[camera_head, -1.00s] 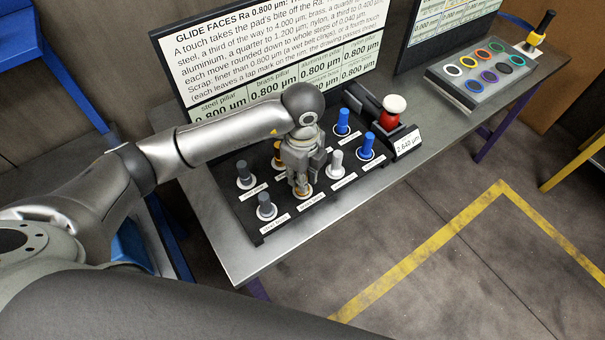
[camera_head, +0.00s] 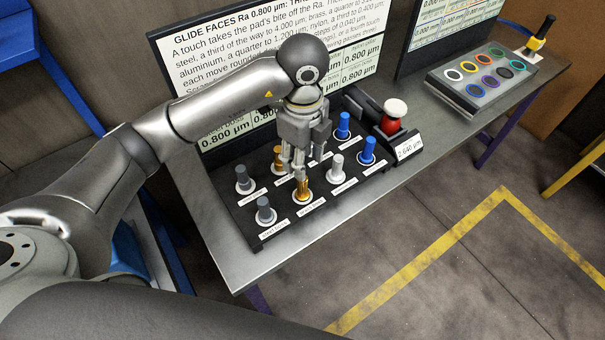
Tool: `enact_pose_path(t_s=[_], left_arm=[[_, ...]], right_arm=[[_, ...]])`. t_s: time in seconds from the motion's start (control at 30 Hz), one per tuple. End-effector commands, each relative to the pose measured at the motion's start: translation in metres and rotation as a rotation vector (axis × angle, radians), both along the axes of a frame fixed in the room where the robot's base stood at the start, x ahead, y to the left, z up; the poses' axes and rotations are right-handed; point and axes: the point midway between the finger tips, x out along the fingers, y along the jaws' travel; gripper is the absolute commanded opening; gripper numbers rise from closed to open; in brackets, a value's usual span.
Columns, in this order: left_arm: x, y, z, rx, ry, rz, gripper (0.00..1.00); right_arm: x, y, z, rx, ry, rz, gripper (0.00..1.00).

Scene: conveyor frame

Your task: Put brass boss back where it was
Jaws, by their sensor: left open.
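The brass boss (camera_head: 302,190) is a gold-coloured peg standing upright in the front row of the black tray (camera_head: 258,238), on a round white-rimmed seat behind a small label. My left gripper (camera_head: 294,172) points down just above it, its fingertips near the top of the boss. The fingers are open and appear to hold nothing. A second gold peg (camera_head: 279,158) stands in the back row, partly beside the gripper. My right gripper is out of view.
Grey pegs (camera_head: 265,210) stand at the tray's left, with a light peg (camera_head: 336,168) and blue pegs (camera_head: 367,151) at its right. A red device with a white knob (camera_head: 394,118) and a display stands beside the tray. A text panel (camera_head: 230,75) rises behind.

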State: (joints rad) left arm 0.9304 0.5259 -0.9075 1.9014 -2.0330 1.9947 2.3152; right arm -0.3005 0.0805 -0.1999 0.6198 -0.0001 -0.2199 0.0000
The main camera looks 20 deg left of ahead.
Motion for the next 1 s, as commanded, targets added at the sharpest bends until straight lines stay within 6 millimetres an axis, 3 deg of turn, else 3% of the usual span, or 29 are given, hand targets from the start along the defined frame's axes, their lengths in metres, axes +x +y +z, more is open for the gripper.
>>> enact_pose_path(t_s=[0.1,0.3,1.0], left_arm=[[0.001,0.001,0.020,0.002,-0.004,0.000,0.41],[0.000,0.001,0.033,0.001,0.001,0.001,0.41],[0.000,0.000,0.036,0.002,0.002,0.001,0.41]], right_arm=[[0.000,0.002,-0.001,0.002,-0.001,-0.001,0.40],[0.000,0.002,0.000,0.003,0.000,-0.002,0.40],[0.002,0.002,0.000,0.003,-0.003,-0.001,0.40]])
